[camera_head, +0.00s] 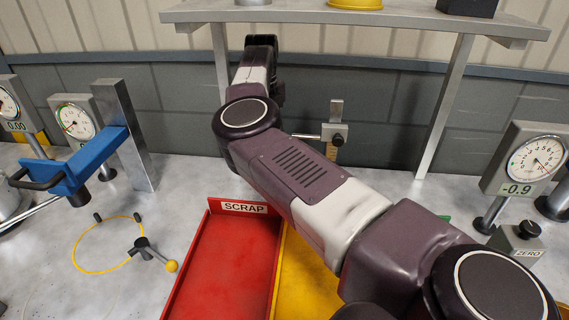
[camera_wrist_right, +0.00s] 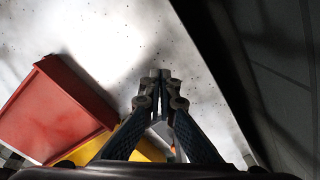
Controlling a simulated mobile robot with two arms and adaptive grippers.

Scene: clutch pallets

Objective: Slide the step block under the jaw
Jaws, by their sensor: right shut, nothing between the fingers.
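My right arm reaches across the middle of the head view, its far end near the back wall. My right gripper (camera_wrist_right: 161,78) shows in the right wrist view, its dark fingertips together, with nothing between them, over pale speckled surface. In the head view the arm hides its fingertips. A small grey fixture (camera_head: 335,133) with a thin rod and an upright post stands beyond the arm; I cannot tell whether it is the jaw. A small tan piece (camera_head: 331,151) shows just below it, partly hidden; I cannot tell whether it is the step block. My left gripper is not in view.
A red SCRAP tray (camera_head: 212,255) and a yellow tray (camera_head: 300,275) lie at front, partly under my arm. Gauges (camera_head: 75,122) (camera_head: 536,160) stand at both sides. A blue bar (camera_head: 95,160) on a grey post is at left. A shelf (camera_head: 380,17) spans the back.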

